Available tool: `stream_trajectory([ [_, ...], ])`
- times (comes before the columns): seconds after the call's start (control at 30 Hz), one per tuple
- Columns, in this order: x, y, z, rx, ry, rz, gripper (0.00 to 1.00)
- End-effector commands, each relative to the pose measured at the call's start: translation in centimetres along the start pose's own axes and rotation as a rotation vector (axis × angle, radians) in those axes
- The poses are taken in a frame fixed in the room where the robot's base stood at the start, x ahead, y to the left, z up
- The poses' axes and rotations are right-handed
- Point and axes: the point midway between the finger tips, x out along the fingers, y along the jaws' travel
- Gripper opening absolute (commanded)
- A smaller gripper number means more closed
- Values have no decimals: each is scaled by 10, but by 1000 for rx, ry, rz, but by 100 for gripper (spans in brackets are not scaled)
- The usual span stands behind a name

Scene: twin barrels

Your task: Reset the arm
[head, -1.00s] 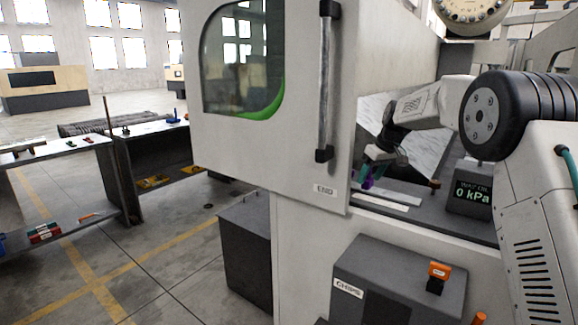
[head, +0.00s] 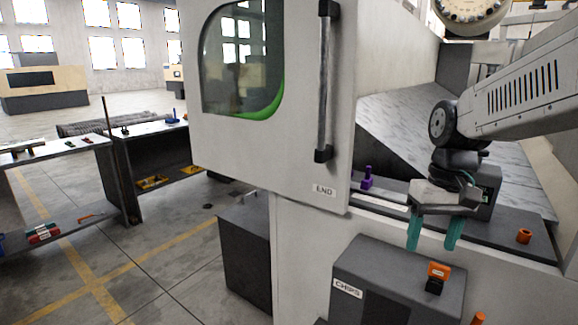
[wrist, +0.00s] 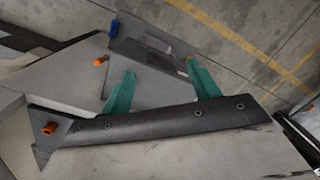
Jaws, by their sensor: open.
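My gripper (head: 433,234) hangs from my arm at the right of the head view, in front of the machine's opening. Its two teal fingers point down, spread apart, with nothing between them. In the wrist view my gripper (wrist: 162,90) also shows open and empty, above the dark sill and the floor. A purple piece (head: 367,178) stands inside the machine on the ledge, left of my gripper and apart from it.
The white machine door (head: 265,140) with a vertical handle (head: 325,85) is left of my gripper. Workbenches stand far left.

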Motion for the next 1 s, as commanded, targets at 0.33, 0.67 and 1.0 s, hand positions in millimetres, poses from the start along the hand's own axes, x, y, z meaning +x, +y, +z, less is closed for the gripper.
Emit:
stream_trajectory([
  [0.33, 22, -2, 156, 62, 43, 62, 61],
  [0.67, 19, -6, 195, 45, 163, 73, 61],
  [1.0, 17, -7, 196, 42, 171, 73, 61],
])
